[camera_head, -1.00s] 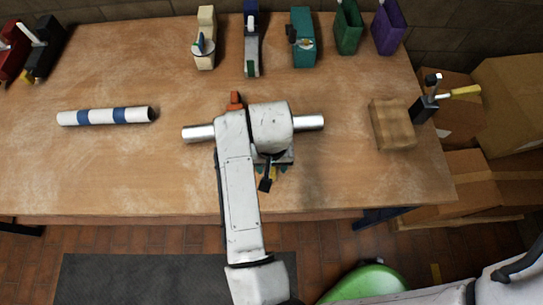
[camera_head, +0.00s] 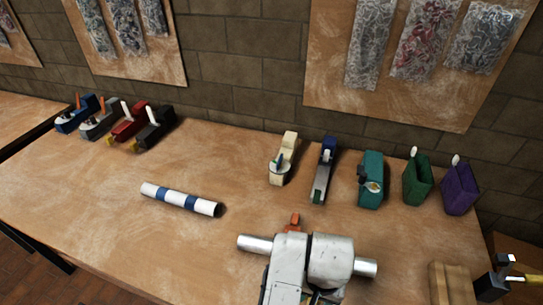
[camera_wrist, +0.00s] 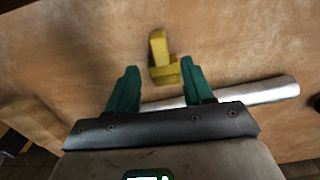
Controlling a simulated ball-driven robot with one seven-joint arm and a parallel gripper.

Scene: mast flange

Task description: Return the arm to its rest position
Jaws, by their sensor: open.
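My gripper (camera_wrist: 159,66) is open in the wrist view, its two teal fingers apart. A yellow block-like piece (camera_wrist: 158,50) shows between and beyond the fingertips; I cannot tell if they touch it. A silver tube (camera_wrist: 262,92) runs across behind the fingers. In the head view, my white arm (camera_head: 329,262) is at the bottom centre, over the table (camera_head: 110,215). The silver tube's ends (camera_head: 256,243) stick out on both sides of it. An orange piece (camera_head: 294,222) stands just beyond the arm. The fingers are hidden in the head view.
A blue-and-white striped tube (camera_head: 180,199) lies left of my arm. Tape dispensers (camera_head: 283,160) and green and purple holders (camera_head: 460,190) line the back. Several coloured tools (camera_head: 128,128) stand at the back left. A wooden block (camera_head: 450,285) is at the right. The table's left middle is clear.

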